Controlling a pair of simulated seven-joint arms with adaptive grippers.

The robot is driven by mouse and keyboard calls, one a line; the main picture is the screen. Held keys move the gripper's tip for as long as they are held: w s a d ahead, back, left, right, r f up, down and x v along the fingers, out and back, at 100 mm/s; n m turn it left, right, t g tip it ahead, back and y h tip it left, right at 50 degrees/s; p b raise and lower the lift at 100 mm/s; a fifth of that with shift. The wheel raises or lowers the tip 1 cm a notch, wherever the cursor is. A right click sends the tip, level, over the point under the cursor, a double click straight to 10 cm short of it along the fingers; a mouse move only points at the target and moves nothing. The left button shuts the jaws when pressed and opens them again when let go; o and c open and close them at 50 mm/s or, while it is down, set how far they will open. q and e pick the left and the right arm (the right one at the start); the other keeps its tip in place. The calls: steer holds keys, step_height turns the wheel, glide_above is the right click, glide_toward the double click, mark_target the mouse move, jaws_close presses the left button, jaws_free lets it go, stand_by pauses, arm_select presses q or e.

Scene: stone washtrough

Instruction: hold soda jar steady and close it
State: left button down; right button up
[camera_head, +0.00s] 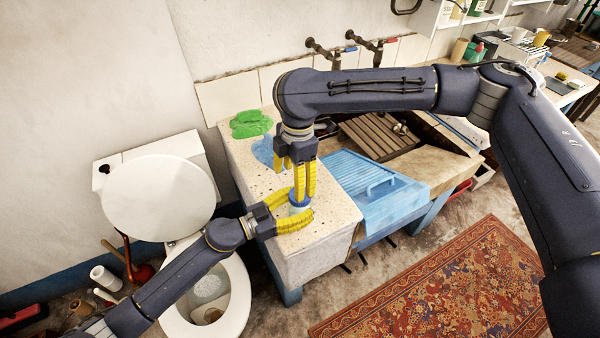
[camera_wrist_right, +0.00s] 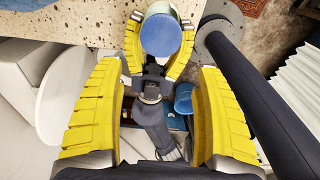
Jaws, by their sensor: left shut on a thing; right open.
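The soda jar (camera_wrist_right: 163,9) stands upright near the front of the stone ledge, with a round blue lid (camera_wrist_right: 161,36) on its top. In the head view the lid (camera_head: 299,202) is partly hidden by yellow fingers. I cannot tell how tightly the lid sits. My left gripper (camera_head: 301,206) is shut on the jar from the side, one finger on each side; it also shows in the right wrist view (camera_wrist_right: 162,24). My right gripper (camera_head: 306,188) points down just above the lid, its fingers open and empty; they also show in its wrist view (camera_wrist_right: 158,75).
A green cloth (camera_head: 250,124) lies at the back of the ledge (camera_head: 240,157), near a blue item (camera_head: 263,150). A blue washboard-like tray (camera_head: 372,190) is right of the jar. A toilet (camera_head: 238,290) stands below left. Taps (camera_head: 335,52) are on the back wall.

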steer(key=shift+w+d+r+n, duration=0.25)
steer(key=shift+r+n, duration=0.05)
steer(key=shift+n, duration=0.5)
steer(key=shift+w+d+n+t+h, duration=0.2)
steer(key=shift+d+n, duration=0.1)
steer(key=shift+n, duration=0.3)
steer(key=shift+w+d+n+t+h, duration=0.1)
steer(key=shift+d+n+h, duration=0.15)
steer(key=shift+n, duration=0.35)
steer(key=shift+f, duration=4)
